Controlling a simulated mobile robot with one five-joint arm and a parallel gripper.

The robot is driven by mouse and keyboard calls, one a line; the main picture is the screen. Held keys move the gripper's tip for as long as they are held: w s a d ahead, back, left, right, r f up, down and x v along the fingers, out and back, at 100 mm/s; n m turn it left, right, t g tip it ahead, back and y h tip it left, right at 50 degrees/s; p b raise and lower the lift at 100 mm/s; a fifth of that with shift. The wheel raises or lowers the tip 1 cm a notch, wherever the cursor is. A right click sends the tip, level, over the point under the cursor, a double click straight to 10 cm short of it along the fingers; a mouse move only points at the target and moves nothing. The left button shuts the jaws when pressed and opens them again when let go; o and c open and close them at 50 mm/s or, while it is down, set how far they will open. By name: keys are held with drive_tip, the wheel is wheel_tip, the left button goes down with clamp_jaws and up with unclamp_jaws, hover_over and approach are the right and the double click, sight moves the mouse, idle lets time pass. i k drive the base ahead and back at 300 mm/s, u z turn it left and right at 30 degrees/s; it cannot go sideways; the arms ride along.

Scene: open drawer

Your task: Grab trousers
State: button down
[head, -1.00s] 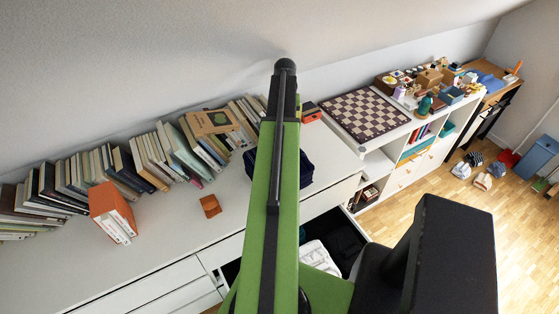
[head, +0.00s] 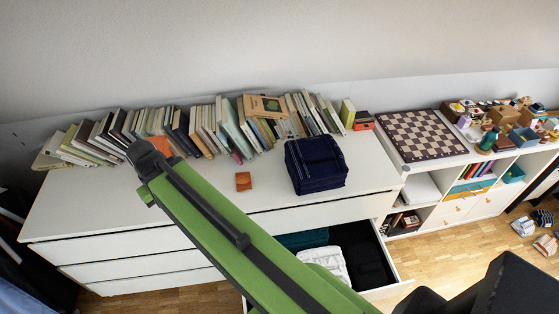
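A folded dark navy garment (head: 316,168), which looks like trousers, lies on top of the white dresser (head: 100,222). The open drawer (head: 384,290) below it holds folded clothes: a teal one (head: 303,240), a white one (head: 325,262) and a black one (head: 368,262). I cannot tell whether any of these are trousers. My green arm crosses the view from lower right to upper left and hides part of the drawer. No gripper fingers show.
A row of books (head: 225,128) leans along the wall behind. A small orange-brown box (head: 243,181) sits left of the navy garment. A chessboard (head: 421,134) and small objects lie on the shelf unit to the right. Wooden floor (head: 440,252) is clear in front of it.

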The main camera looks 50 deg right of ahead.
sight(317, 164)
drive_tip(key=u, duration=0.3)
drive_tip(key=k, duration=0.1)
drive_tip(key=z, duration=3.15)
drive_tip(key=k, duration=0.75)
drive_tip(key=u, duration=1.25)
drive_tip(key=i, duration=0.95)
drive_tip(key=z, duration=0.5)
